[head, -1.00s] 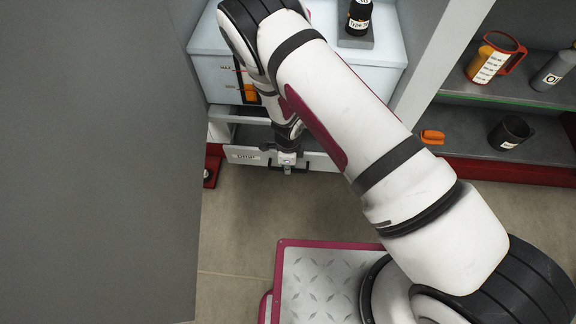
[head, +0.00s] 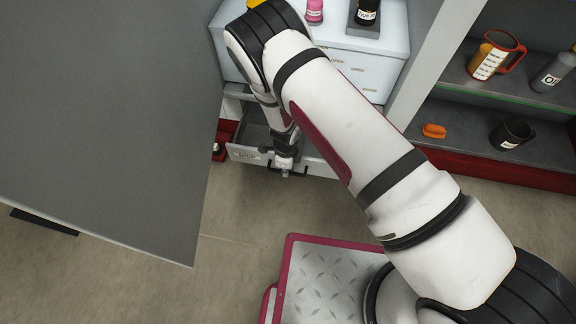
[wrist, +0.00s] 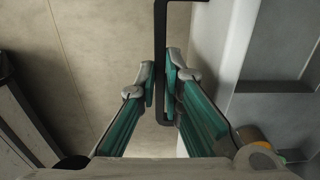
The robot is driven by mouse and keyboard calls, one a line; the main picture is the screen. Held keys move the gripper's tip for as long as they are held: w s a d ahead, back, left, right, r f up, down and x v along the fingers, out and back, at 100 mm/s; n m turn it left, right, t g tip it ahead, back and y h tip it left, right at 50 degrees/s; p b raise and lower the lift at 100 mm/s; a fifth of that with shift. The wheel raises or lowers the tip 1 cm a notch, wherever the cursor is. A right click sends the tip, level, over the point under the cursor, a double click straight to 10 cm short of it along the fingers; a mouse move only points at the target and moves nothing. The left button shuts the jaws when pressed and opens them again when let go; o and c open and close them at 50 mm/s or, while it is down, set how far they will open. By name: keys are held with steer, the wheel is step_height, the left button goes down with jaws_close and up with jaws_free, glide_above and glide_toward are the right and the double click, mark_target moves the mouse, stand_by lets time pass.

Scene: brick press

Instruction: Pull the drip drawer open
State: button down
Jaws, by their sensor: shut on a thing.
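The drip drawer (head: 245,154), a pale drawer with a small label on its front, stands partly out of the white cabinet (head: 340,65) in the head view. Its grey inside shows to the left of my arm. My gripper (head: 285,168) is at the drawer's front, at the handle. In the wrist view my gripper (wrist: 162,85) has its fingers on both sides of the dark bar handle (wrist: 160,35) and is shut on it. My arm hides part of the drawer and the cabinet front.
A large grey panel (head: 100,110) fills the left. Shelves at the right hold a measuring jug (head: 497,55), a black mug (head: 510,133) and an orange item (head: 433,131). A pink bottle (head: 315,10) stands on the cabinet. The floor (head: 235,220) before the drawer is clear.

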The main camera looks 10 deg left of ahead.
steer(key=shift+s, duration=0.45)
steer(key=c, duration=2)
jaws_free()
step_height(320, 180, up, 12)
